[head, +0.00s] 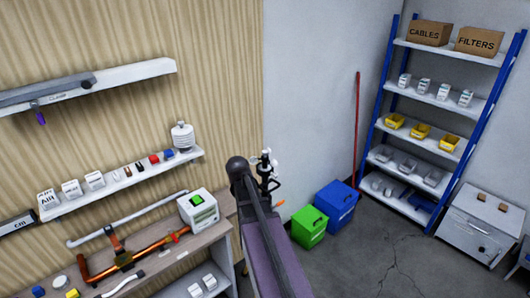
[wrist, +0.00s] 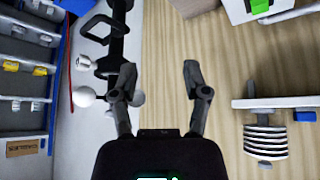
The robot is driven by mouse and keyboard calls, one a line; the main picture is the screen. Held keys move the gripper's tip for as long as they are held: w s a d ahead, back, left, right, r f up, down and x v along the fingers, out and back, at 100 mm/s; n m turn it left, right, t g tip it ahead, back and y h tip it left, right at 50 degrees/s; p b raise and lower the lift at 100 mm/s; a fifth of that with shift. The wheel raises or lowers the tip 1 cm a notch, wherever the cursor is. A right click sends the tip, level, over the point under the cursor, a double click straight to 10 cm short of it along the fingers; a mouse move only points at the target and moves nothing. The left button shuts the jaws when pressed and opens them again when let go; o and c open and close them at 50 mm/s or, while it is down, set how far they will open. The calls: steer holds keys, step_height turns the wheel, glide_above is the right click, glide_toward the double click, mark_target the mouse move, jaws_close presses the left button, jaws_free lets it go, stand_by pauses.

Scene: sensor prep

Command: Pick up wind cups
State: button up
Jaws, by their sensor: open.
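The wind cups (wrist: 86,97) show as white rounded cups at the left of the wrist view, on a black upright piece. One cup (wrist: 137,99) shows just beside my left finger, which partly covers the set. In the head view, a small white piece that looks like the wind cups (head: 266,155) shows just right of my dark arm. My gripper (wrist: 160,76) is open, with only wood-grain wall visible between its fingers. The cups are at the left finger, not between the fingertips. I cannot tell whether the finger touches them.
A wall shelf (head: 120,187) holds small boxes and a white stacked-disc shield (head: 182,137). A bench carries a white device (head: 198,208) with a green screen and copper pipe. Green (head: 308,226) and blue (head: 336,205) bins stand on the floor near a blue-framed rack (head: 487,115).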

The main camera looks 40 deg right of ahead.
steer(key=m+t+h+p, duration=0.1)
steer(key=m+h+p, duration=0.1)
steer(key=p, duration=0.4)
glide_toward(264, 154)
steer(key=shift+s+d+f, duration=0.1)
steer(key=shift+f, duration=0.1)
steer(key=shift+b+x, duration=2.95)
steer(key=shift+x, duration=1.3)
